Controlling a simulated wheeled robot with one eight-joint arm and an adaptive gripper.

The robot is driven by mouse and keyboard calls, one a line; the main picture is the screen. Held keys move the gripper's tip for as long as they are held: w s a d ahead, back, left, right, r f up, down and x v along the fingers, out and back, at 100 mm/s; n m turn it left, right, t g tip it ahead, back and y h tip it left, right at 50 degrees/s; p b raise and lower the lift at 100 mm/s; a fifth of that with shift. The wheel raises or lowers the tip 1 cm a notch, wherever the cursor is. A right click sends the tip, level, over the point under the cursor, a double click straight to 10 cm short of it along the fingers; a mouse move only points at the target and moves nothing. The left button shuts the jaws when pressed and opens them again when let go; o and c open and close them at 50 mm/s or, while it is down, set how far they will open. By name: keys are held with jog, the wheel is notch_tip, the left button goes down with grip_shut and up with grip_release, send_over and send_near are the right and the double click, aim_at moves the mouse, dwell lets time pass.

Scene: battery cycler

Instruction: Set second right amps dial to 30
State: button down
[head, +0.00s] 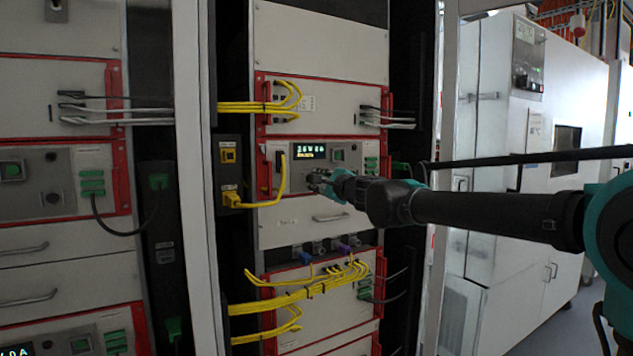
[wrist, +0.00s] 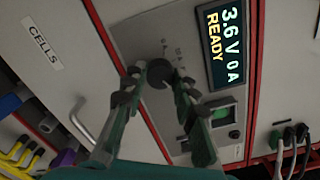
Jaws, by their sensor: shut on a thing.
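The amps dial (wrist: 158,72) is a small dark round knob on a grey panel in the wrist view. My gripper (wrist: 159,77) has its two fingertips on either side of it and is shut on it. The display (wrist: 224,45) beside it reads 3.6 V, 0 A, READY. In the head view my gripper (head: 318,180) reaches the panel just below the lit display (head: 312,152). The dial is hidden behind the fingers there. The scale marks around the dial are too small to read.
A green switch (wrist: 222,116) sits near the right finger. Yellow cables (head: 283,175) hang left of the panel, with more yellow cables (head: 310,285) below. A drawer handle (head: 331,217) lies under the gripper. Another rack (head: 60,180) stands at the left, a white cabinet (head: 560,150) at the right.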

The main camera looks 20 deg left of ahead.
dwell(0.3)
jog(key=c, duration=1.2)
grip_release()
jog(key=shift+d, duration=0.1)
jog(key=v, duration=1.2)
jog(key=s+d+f+n+g+h, duration=0.15)
jog(key=d+f+n, duration=0.25)
jog(key=d+f, duration=0.5)
jog(key=s+d+f+n+g+h, duration=0.1)
jog(key=s+d+f+n+h, duration=0.3)
jog(key=f, duration=0.9)
jog(key=s+d+f+n+g+h, duration=0.15)
jog(key=d+f+n, duration=0.25)
jog(key=d+f, duration=0.6)
jog(key=s+d+f+g+h, duration=0.1)
jog(key=s+d+f+h, duration=0.1)
jog(key=s+d+f, duration=0.2)
jog(key=s+d+f+n+g+h, duration=0.1)
jog(key=s+d+f+h, duration=0.1)
jog(key=s+d+f, duration=0.3)
jog(key=s+d+f+n+g+h, duration=0.1)
jog(key=s+d+f, duration=0.3)
jog(key=d+f, duration=0.4)
jog(key=shift+s+d+f+h, duration=0.1)
jog(key=shift+d+f+h, duration=0.05)
jog(key=shift+d+h, duration=0.3)
jog(key=shift+s+d+f+h, duration=0.1)
jog(key=shift+d+f+h, duration=0.05)
jog(key=shift+d+h, duration=0.3)
